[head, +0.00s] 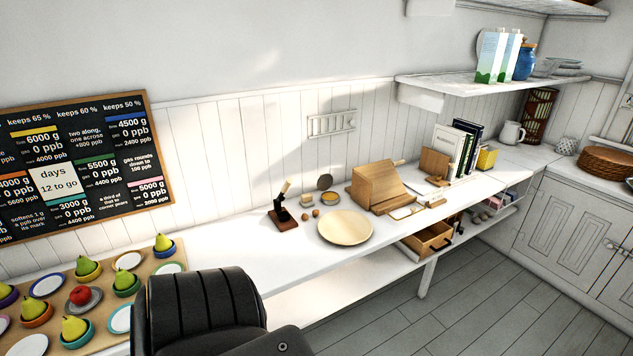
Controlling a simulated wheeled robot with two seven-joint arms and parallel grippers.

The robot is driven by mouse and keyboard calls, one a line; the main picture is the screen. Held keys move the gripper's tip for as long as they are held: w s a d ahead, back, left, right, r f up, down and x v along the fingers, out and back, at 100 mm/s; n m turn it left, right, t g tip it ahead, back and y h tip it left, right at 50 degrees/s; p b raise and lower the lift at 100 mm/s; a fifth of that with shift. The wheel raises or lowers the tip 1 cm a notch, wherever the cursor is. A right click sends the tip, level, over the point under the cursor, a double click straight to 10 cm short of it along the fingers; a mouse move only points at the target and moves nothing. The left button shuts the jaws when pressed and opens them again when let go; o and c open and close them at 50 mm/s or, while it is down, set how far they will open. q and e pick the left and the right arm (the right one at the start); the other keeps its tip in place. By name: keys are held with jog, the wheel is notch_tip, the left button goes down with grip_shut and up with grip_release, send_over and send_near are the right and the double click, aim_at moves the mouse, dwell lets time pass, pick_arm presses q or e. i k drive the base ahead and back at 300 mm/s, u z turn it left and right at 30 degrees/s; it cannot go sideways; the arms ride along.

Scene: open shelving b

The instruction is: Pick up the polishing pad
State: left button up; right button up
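I cannot tell for certain which thing is the polishing pad. A small pale block (307,199) on the white counter could be it, but it is too small to be sure. Beside it is a shallow round tin (330,198) with yellowish contents, and a dark round disc (324,182) stands tilted behind the tin. Two small brown round things lie in front. A dark upright tool on a wooden base (283,213) stands to their left. Neither gripper shows; only a black part of my own body fills the bottom foreground.
A round wooden plate (345,228) and a slanted wooden box (380,187) stand to the right on the counter (235,236). A board of pears in bowls and plates (145,270) lies at left. Books (456,150) stand farther right. An open drawer (430,239) sits below.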

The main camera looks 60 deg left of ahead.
aim_at(306, 200)
jog(key=z, duration=0.05)
jog(key=i, duration=1.5)
jog(key=u, duration=0.45)
jog(key=i, duration=1.3)
jog(key=u, duration=1.65)
jog(key=i, duration=0.9)
jog(key=u, duration=0.75)
